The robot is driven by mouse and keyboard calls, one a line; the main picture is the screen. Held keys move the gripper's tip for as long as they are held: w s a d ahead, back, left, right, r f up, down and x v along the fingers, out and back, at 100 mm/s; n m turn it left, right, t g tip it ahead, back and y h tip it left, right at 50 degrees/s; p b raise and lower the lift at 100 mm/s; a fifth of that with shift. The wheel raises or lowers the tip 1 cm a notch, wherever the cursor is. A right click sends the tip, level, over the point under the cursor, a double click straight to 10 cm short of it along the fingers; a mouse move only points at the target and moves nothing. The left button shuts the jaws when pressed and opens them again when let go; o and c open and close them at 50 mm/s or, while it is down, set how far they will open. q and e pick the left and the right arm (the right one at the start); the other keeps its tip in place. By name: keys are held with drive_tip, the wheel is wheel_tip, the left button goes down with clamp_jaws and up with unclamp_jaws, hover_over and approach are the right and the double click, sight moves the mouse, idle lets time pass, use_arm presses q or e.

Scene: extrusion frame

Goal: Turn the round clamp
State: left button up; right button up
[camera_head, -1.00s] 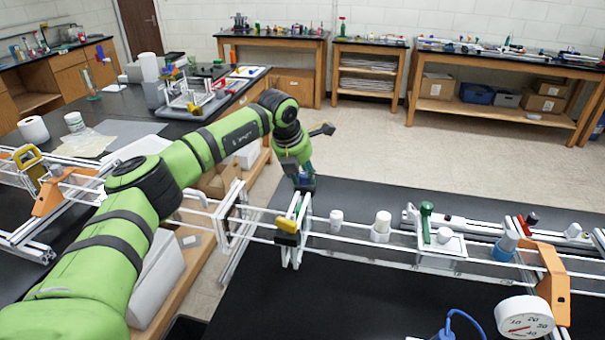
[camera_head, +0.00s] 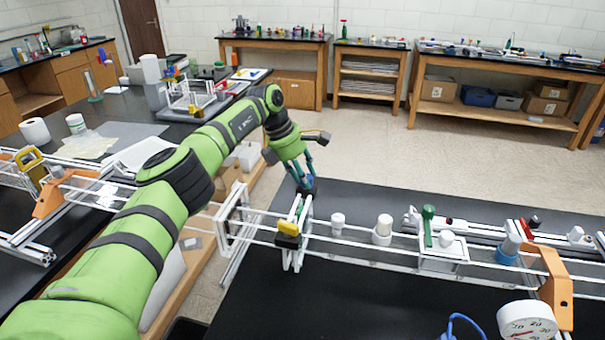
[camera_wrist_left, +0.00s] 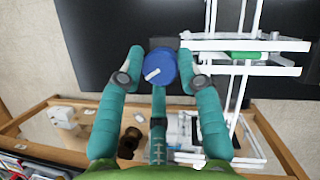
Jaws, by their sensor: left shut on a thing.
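The round clamp (camera_wrist_left: 160,67) is a blue knob with a white mark pointing to the lower left in the left wrist view. My left gripper (camera_wrist_left: 158,62) has its teal fingers on both sides of the knob and is shut on it. In the head view, my left gripper (camera_head: 305,184) reaches down to the far end of the white frame, at the table's left edge, and mostly hides the clamp. My right gripper is not in view.
A white extrusion frame (camera_head: 375,255) runs along the black table, carrying a yellow-and-black block (camera_head: 288,230), white cylinders (camera_head: 382,230) and a green-handled part (camera_head: 428,222). A dial gauge (camera_head: 526,321) stands at the front right. The black tabletop in front is mostly clear.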

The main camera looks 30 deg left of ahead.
use_arm(q)
drive_tip(key=shift+w+d+r+m, duration=0.15)
drive_tip(key=shift+d+m, duration=0.1)
drive_tip(key=shift+m, duration=0.35)
drive_tip(key=o, duration=1.1)
drive_tip(key=shift+d, duration=0.1)
drive_tip(key=shift+a+r, duration=0.2)
drive_tip(key=v, duration=1.1)
drive_tip(key=shift+r, duration=0.3)
